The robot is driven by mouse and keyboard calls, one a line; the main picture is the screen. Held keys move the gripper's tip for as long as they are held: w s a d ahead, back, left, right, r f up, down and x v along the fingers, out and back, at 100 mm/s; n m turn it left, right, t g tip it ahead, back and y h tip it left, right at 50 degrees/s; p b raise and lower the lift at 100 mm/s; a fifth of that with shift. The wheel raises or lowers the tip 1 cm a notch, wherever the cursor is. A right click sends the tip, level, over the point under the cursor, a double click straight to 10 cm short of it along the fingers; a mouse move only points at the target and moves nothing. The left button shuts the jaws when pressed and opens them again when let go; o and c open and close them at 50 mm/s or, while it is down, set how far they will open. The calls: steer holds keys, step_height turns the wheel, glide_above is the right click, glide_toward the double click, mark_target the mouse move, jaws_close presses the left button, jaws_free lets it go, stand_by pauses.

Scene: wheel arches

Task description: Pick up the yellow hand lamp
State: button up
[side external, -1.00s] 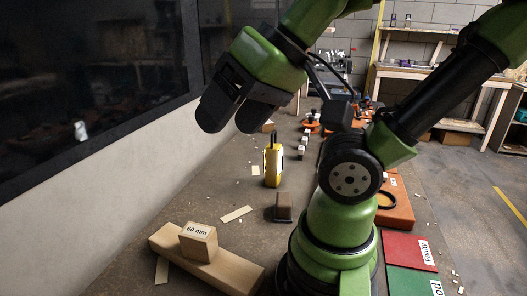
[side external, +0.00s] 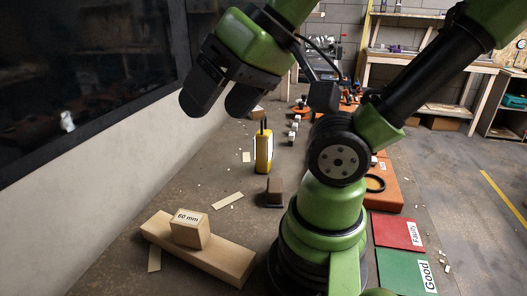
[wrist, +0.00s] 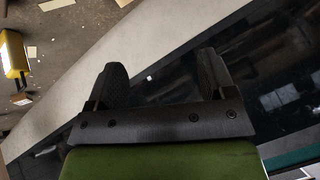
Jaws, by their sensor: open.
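The yellow hand lamp (side external: 263,152) stands upright on the table, yellow with a pale front and a dark part on top. In the wrist view the lamp (wrist: 14,58) shows at the left edge, partly cut off. My gripper (side external: 217,108) is open and empty, held high to the left of the lamp and apart from it. In the wrist view my gripper (wrist: 163,75) has its two dark fingers spread, with the wall and dark window behind them.
A wooden block marked 60 mm (side external: 190,230) rests on a longer plank (side external: 222,262) at the front left. A small dark-based block (side external: 275,191) stands in front of the lamp. Red (side external: 390,231) and green (side external: 400,270) mats lie at right. The wall (side external: 150,150) borders the left.

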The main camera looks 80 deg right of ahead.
steer(key=w+d+r+n+g+h, duration=0.1)
steer(key=w+d+g+h, duration=0.1)
steer(key=w+d, duration=0.55)
steer(key=n+g, duration=0.2)
steer(key=g, duration=0.3)
glide_above(264, 132)
steer(key=f, duration=1.5)
steer(key=shift+w+f, duration=0.15)
steer(key=shift+w, duration=0.2)
steer(key=f, duration=0.5)
steer(key=shift+s+d+f, duration=0.1)
steer(key=shift+s+f, duration=0.15)
steer(key=shift+f, duration=0.1)
steer(key=shift+c, duration=0.4)
